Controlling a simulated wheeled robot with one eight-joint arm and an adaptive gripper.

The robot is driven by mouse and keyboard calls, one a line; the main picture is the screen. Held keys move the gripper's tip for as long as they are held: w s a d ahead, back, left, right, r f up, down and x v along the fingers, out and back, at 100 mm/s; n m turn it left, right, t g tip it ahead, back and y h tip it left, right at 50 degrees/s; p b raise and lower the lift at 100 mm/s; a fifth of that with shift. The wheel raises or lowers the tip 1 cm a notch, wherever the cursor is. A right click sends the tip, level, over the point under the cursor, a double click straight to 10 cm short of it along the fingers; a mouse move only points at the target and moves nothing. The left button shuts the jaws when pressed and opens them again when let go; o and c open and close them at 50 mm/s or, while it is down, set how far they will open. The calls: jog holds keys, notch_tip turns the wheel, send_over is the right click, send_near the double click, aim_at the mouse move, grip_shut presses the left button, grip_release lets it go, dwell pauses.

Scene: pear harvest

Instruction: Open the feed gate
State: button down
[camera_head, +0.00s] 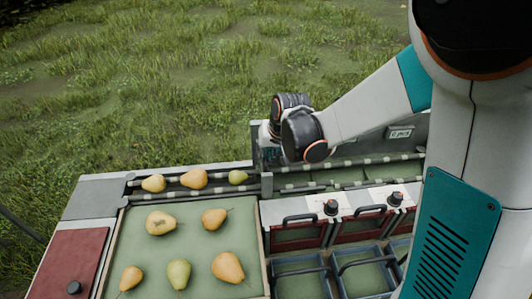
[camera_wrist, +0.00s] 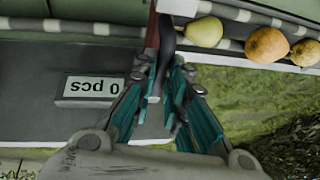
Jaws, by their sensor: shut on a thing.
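The feed gate shows edge-on in the wrist view as a thin red panel (camera_wrist: 152,35) across the feed channel. A dark handle (camera_wrist: 167,38) stands beside it. My gripper (camera_wrist: 165,85) has its teal fingers closed around the lower part of this dark handle. In the head view my gripper (camera_head: 269,152) is at the back of the channel, mostly hidden behind my wrist. Three pears lie in the channel left of the gate: a yellow one (camera_head: 153,183), an orange one (camera_head: 194,179) and a green one (camera_head: 238,177) nearest the gate.
A counter display (camera_head: 400,132) reads "0 pcs"; it also shows in the wrist view (camera_wrist: 93,88). A green tray (camera_head: 195,250) in front holds several pears. Red flaps with black handles (camera_head: 300,237) and blue-grey bins (camera_head: 300,287) stand at right. A red lid (camera_head: 65,262) is at left.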

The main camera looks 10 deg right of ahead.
notch_tip(320, 180, up, 7)
jog(key=p, duration=0.3)
jog(key=shift+f, duration=0.2)
jog(key=c, duration=1.6)
grip_release()
jog(key=v, duration=1.2)
jog(key=shift+s, duration=0.15)
